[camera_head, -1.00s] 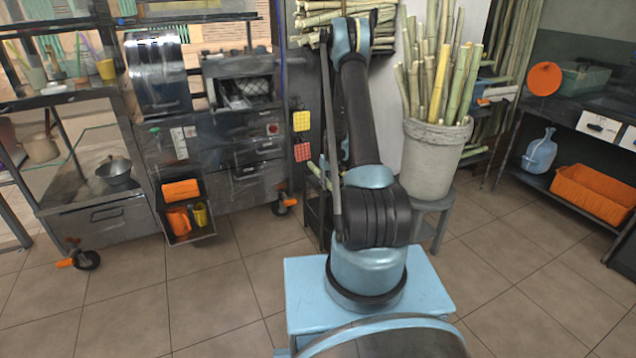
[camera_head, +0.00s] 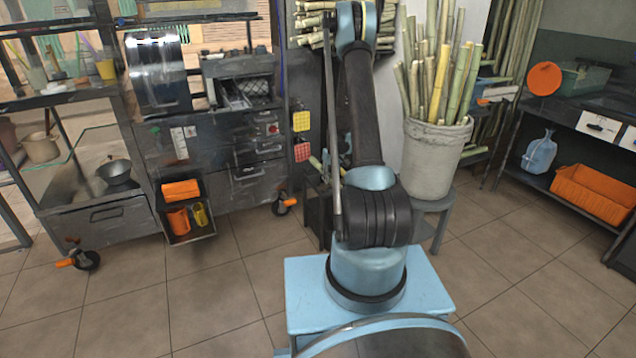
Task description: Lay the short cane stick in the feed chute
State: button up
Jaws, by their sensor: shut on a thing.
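My gripper is not visible; my upper arm rises through the middle of the view, its top is cut off by the upper edge, and it hides what is behind it. A small pale green stick end (camera_head: 316,163) shows just left of my arm, above a dark stand. I cannot tell whether it is the short cane stick or what holds it. The press appears to be the dark metal machine at left, with a shiny drum (camera_head: 159,72). An open grey trough (camera_head: 236,94) at its right looks like the feed chute. It looks empty of cane.
A grey bucket (camera_head: 430,160) of upright canes stands on a stool behind my arm at right. More canes lie on a wall rack (camera_head: 310,22). An orange crate (camera_head: 592,192) sits on the right shelf. The tiled floor (camera_head: 225,285) at left front is clear.

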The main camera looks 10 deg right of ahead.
jog(key=shift+r, duration=2.2)
jog(key=s+a+r+m, duration=0.2)
jog(key=s+r+m, duration=0.1)
jog(key=s, duration=0.5)
jog(key=shift+s+a+r+m+h, duration=0.15)
jog(key=shift+a+r+m+h, duration=0.05)
jog(key=shift+a+m+h, duration=0.1)
